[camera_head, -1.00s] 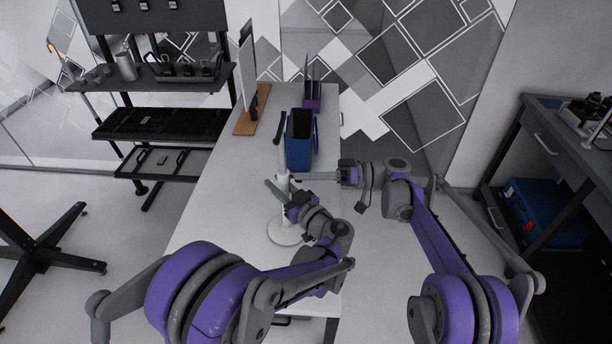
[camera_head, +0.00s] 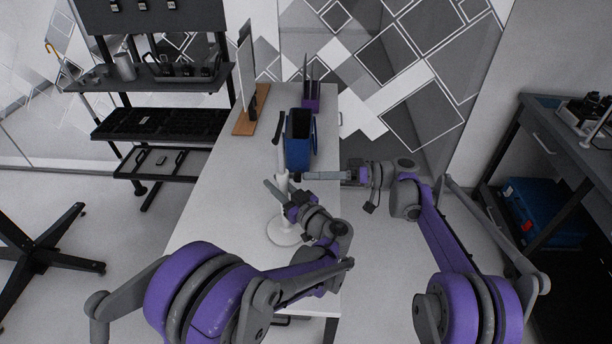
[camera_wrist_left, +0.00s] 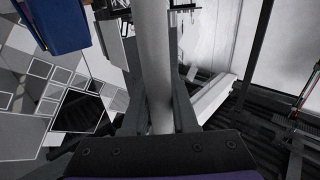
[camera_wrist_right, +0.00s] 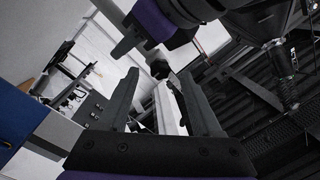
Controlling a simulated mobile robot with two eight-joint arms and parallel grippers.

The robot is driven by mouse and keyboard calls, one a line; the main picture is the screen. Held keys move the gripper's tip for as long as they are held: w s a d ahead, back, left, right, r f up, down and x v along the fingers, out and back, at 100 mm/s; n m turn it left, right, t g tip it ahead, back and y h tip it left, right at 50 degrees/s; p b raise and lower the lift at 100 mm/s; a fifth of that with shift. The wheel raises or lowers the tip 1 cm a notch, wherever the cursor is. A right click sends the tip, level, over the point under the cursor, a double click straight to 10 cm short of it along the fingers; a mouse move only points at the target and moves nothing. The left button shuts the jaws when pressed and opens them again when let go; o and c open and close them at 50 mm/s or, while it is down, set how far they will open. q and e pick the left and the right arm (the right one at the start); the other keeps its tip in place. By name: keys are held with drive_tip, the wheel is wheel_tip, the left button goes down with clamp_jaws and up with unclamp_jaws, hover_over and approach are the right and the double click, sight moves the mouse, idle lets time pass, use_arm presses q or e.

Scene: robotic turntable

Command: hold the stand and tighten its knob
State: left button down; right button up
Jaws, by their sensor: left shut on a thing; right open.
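The stand (camera_head: 284,236) is a white pole on a round white base, standing upright on the table. My left gripper (camera_head: 274,189) is shut around its pole, coming from the front right. In the left wrist view the pole (camera_wrist_left: 153,60) runs between the fingers (camera_wrist_left: 158,110). My right gripper (camera_head: 304,176) is open, a little right of the pole and higher than the left one. In the right wrist view a dark knob (camera_wrist_right: 158,66) and the white pole (camera_wrist_right: 166,108) appear ahead between the open fingers (camera_wrist_right: 158,90). The knob is hard to make out in the head view.
The light table (camera_head: 215,210) has free room left of the stand. A blue bin (camera_head: 299,155) stands just behind the stand. A purple holder (camera_head: 312,104) and a panel on a wooden base (camera_head: 245,126) are farther back. Dark shelving (camera_head: 160,125) stands left.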

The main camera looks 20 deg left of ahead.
drive_tip(key=v, duration=0.9)
drive_tip(key=shift+d, duration=0.3)
use_arm(q)
drive_tip(key=c, duration=0.6)
unclamp_jaws()
